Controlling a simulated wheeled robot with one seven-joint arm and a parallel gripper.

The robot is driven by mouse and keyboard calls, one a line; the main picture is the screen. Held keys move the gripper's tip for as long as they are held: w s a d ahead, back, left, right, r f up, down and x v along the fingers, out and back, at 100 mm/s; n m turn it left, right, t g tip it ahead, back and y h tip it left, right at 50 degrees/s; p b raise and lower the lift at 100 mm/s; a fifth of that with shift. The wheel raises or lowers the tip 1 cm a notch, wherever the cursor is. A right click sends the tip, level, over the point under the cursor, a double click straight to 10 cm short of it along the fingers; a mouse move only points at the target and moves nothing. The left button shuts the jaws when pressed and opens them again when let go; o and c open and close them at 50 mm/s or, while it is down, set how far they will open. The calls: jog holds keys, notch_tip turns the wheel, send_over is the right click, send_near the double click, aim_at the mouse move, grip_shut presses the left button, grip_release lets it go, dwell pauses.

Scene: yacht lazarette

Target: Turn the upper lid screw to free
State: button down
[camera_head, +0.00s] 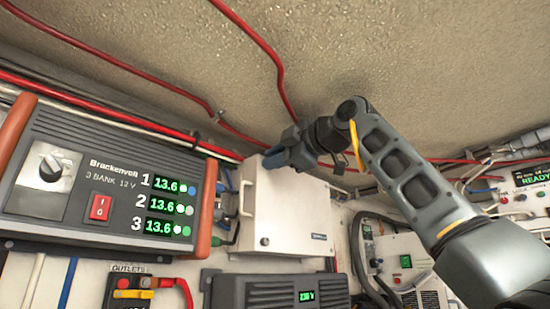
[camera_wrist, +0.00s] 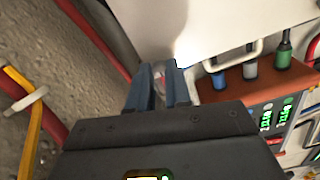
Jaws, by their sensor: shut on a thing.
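A white box with a lid (camera_head: 285,205) is fixed to the wall in the middle of the head view; its pale face fills the top of the wrist view (camera_wrist: 195,25). A dark lower screw (camera_head: 264,241) shows near the lid's bottom left. My gripper (camera_head: 272,160) is at the lid's upper left corner and covers that spot. In the wrist view its two blue fingers (camera_wrist: 158,82) are shut on a small pale thing between them, which I take to be the upper lid screw (camera_wrist: 160,92). The screw itself is mostly hidden.
A three-bank charger (camera_head: 110,180) with orange ends is left of the box. A dark unit (camera_head: 275,292) is below it. Red cables (camera_head: 275,65) run along the rough ceiling close above my gripper. White equipment (camera_head: 400,250) and hoses stand to the right.

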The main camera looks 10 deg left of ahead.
dwell(0.4)
jog(key=c, duration=1.1)
grip_release()
jog(key=shift+o, duration=0.2)
jog(key=b+v, duration=0.2)
jog(key=v, duration=0.5)
jog(key=shift+s+d+b, duration=0.25)
jog(key=shift+d+b, duration=0.05)
jog(key=shift+b, duration=0.1)
